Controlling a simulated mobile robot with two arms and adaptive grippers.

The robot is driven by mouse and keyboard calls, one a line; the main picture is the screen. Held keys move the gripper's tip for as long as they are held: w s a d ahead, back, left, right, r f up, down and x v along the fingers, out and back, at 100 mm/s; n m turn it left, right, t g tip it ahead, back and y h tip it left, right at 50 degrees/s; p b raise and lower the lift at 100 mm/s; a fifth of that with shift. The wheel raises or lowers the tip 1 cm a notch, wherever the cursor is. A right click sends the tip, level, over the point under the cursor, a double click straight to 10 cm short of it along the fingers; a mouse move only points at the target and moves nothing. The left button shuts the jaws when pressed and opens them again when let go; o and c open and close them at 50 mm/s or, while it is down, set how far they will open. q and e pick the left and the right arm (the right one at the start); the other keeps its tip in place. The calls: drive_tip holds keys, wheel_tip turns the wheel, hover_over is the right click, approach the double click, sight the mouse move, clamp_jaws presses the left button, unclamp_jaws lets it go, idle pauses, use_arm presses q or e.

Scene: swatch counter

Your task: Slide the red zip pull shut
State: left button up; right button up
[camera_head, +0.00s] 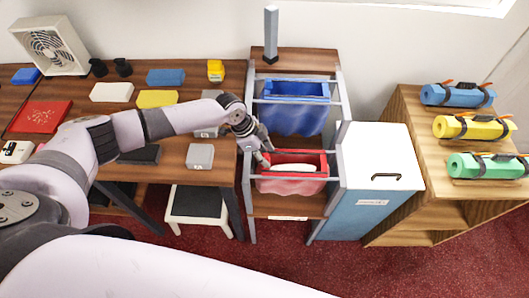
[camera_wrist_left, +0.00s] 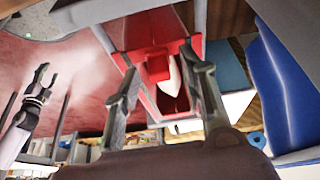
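A pouch with a red rim (camera_head: 318,156) hangs open in the near bay of the grey rack, with a white item (camera_head: 290,168) inside it. My left gripper (camera_head: 267,155) is at the pouch's left end. In the left wrist view my left gripper (camera_wrist_left: 162,72) has its two fingers apart. A small red block, which looks like the zip pull (camera_wrist_left: 157,66), shows between the fingers at the pouch's end. I cannot tell whether either finger touches it.
A blue pouch (camera_head: 294,90) hangs in the rack's far bay. A white-topped cabinet (camera_head: 377,153) stands right of the rack. A wooden shelf (camera_head: 412,120) holds rolled mats. A table with blocks and a fan (camera_head: 50,46) is on the left, with a stool (camera_head: 198,207) below.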

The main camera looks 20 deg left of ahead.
use_arm(q)
clamp_jaws()
idle(0.4)
idle(0.4)
